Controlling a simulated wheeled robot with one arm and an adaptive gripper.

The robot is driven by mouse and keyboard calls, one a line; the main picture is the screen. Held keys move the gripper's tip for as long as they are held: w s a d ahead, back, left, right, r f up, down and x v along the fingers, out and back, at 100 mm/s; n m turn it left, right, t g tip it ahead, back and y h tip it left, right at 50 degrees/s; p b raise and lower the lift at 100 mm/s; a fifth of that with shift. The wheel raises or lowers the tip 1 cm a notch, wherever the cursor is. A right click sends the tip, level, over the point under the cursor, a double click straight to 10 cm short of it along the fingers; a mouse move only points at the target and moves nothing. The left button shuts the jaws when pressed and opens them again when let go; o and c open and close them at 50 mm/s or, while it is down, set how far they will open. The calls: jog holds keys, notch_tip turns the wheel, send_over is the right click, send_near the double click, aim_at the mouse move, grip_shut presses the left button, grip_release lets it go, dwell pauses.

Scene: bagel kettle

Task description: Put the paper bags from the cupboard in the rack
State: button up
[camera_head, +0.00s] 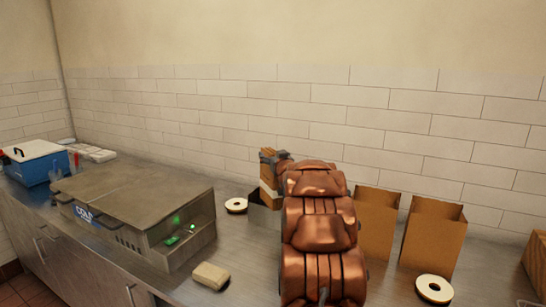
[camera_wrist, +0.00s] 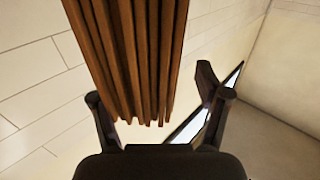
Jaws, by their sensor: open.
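A bundle of flat brown paper bags (camera_head: 267,173) stands upright behind my arm, at a grey metal holder (camera_head: 262,217) that looks like the rack. My arm hides much of both, so I cannot tell how deep the bags sit. My gripper (camera_head: 274,157) is at the top of the bundle. In the wrist view, the bags (camera_wrist: 130,60) hang down between the spread fingers of my gripper (camera_wrist: 152,90), with a visible gap on the right finger's side. Cupboard doors (camera_head: 62,255) show below the counter at left and look shut.
Two open brown bags (camera_head: 376,222) (camera_head: 433,236) stand right of my arm. A steel appliance (camera_head: 140,215), a pale block (camera_head: 211,276) and a blue cooler (camera_head: 38,165) are at left. A tiled wall is behind.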

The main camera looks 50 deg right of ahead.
jog(key=shift+r, duration=0.3)
jog(key=b+v, duration=0.2)
jog(key=v, duration=1)
jog(key=shift+b, duration=0.3)
